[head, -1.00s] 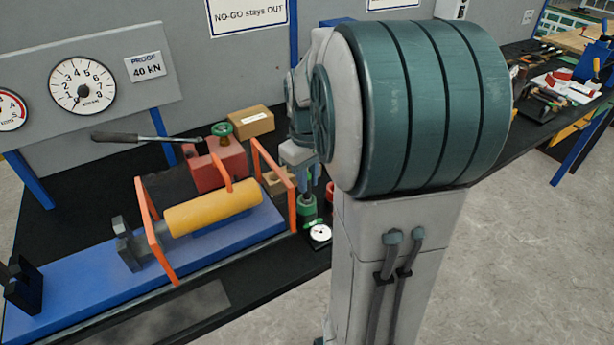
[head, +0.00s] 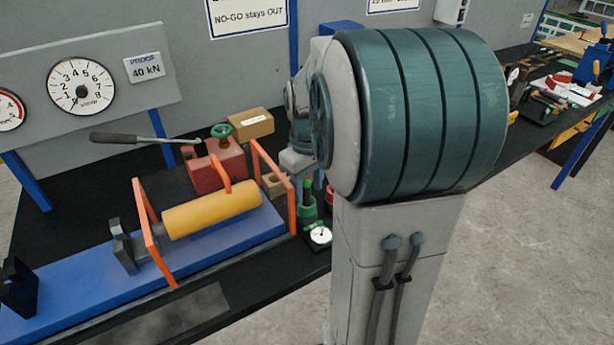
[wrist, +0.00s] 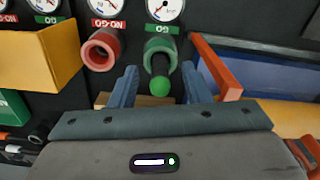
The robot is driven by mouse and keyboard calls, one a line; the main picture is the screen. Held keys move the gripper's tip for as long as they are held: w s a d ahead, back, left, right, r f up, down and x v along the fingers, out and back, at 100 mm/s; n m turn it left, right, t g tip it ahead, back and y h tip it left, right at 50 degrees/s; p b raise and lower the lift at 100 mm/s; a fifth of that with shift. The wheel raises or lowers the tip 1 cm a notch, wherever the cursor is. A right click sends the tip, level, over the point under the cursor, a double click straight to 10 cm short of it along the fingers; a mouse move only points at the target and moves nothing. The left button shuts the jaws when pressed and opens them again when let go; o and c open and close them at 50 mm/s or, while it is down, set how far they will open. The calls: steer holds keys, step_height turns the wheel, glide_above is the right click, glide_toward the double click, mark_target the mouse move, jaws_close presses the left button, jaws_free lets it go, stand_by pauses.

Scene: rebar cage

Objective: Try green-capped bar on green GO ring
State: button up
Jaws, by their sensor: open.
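The green GO ring (wrist: 160,48) stands in front of its dial in the wrist view, and it also shows in the head view (head: 307,212). The green-capped bar (wrist: 162,88) has its dark shaft running into the ring's opening, with its round cap outside. In the head view the bar's cap (head: 307,188) shows just above the ring. My gripper (wrist: 160,76) is open, its two blue fingers apart on either side of the bar, with gaps between. How deep the bar sits is hidden. In the head view my arm hides most of the gripper.
The red NO-GO ring (wrist: 101,48) stands left of the green one. An orange frame (wrist: 217,66) stands close on the right, and a yellow bin (wrist: 40,55) on the left. The yellow cylinder (head: 212,210) lies on the blue bed (head: 75,290).

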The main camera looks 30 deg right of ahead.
step_height(320, 180, up, 14)
steer(key=shift+p, duration=0.35)
steer(key=shift+f, duration=0.15)
stand_by(0.8)
steer(key=s+a+f+m+t, duration=0.2)
steer(key=s+a+f, duration=0.9)
steer(key=a, duration=0.1)
steer(key=shift+s+a+f+m+t, duration=0.15)
steer(key=shift+s+f+m+t, duration=0.15)
steer(key=shift+s+m+t, duration=0.1)
steer(key=shift+c, duration=0.7)
steer(key=shift+a, duration=0.1)
